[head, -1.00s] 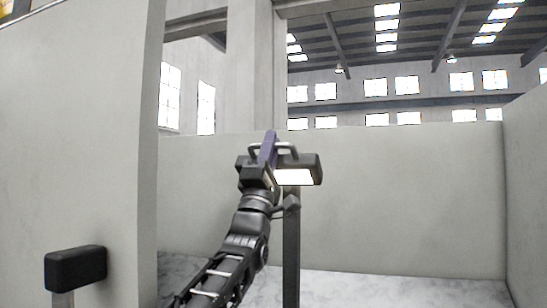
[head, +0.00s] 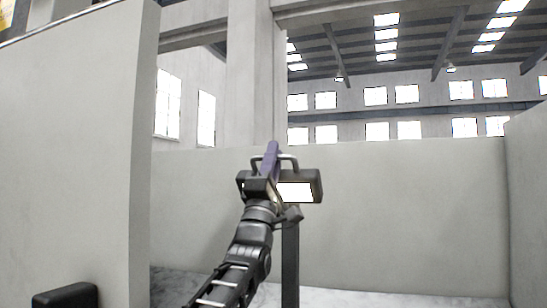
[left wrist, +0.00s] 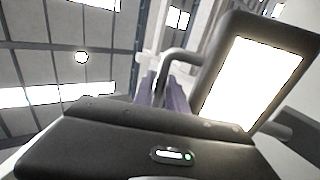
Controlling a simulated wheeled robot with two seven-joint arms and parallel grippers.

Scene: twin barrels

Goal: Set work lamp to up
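The work lamp (head: 313,186) is a dark box with a bright lit face, on top of a dark post (head: 290,262) in the head view. Its face points toward me. A tube handle (head: 289,158) curves over the lamp's top. My left gripper (head: 271,150), with purple fingers, is at the left part of this handle. In the left wrist view the fingers (left wrist: 164,92) are close together around the end of the handle (left wrist: 180,54), and the lit lamp (left wrist: 250,85) fills the right side. The fingertips' contact is partly hidden. My right gripper is not in view.
A pale wall panel (head: 75,150) stands close on the left, with a black block (head: 65,297) low in front of it. A low pale wall (head: 410,215) runs behind the lamp and another stands at the right. Floor shows beyond the post.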

